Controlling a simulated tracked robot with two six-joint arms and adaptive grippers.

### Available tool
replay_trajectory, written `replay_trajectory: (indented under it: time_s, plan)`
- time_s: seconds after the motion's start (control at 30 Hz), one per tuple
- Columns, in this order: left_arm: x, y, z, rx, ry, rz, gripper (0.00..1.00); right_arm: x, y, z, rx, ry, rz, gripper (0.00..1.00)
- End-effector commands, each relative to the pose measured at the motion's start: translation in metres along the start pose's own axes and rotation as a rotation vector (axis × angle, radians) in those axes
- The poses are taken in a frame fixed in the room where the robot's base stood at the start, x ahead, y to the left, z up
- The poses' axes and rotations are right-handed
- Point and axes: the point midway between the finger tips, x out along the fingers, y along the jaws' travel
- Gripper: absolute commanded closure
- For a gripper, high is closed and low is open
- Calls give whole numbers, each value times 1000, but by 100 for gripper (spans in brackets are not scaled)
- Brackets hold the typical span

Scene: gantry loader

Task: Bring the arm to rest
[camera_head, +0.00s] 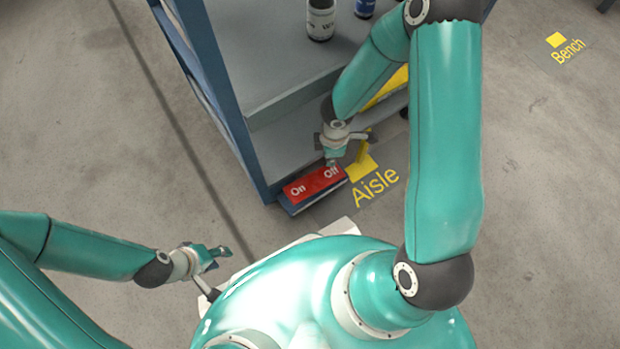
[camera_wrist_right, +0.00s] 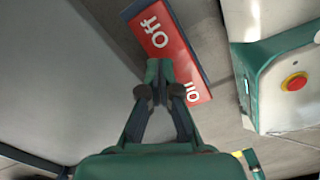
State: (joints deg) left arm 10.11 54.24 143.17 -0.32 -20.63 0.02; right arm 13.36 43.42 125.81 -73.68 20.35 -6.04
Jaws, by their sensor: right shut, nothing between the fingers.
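My right gripper (camera_head: 332,161) is shut and empty. In the head view it appears over the "Off" end of a red rocker switch (camera_head: 308,184) marked "On" and "Off". In the right wrist view my shut fingertips (camera_wrist_right: 159,72) overlap the edge of the red switch (camera_wrist_right: 186,63); I cannot tell whether they touch it. My right arm reaches forward and down. My left gripper (camera_head: 214,257) is low at the left, beside my body and away from the switch; its finger opening is too small to judge.
A grey shelf unit (camera_head: 262,62) with a blue post (camera_head: 222,95) stands close to my right gripper. A white bottle (camera_head: 320,20) and a blue one (camera_head: 364,8) stand on it. Yellow "Aisle" (camera_head: 375,187) and "Bench" (camera_head: 568,51) markings lie on open floor.

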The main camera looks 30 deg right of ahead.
Motion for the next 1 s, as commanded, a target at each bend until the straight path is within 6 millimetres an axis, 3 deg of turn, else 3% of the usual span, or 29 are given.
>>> replay_trajectory:
  time_s: [0.43,0.57,0.67,0.77,0.9,1.0]
  plan:
    - [0,0,0,0,0,0,60,1,0,-1,-2,0,0,100]
    - [1,0,0,0,0,0,60,8,-11,-5,-20,-4,-27,100]
    - [1,0,0,0,0,0,60,16,-41,-10,16,-4,-102,100]
    - [0,0,0,0,0,0,60,23,-86,-25,151,35,-221,100]
    - [0,0,0,0,0,0,60,24,-140,-56,460,105,-369,100]
    - [0,0,0,0,0,0,60,24,-158,-71,682,136,-414,100]
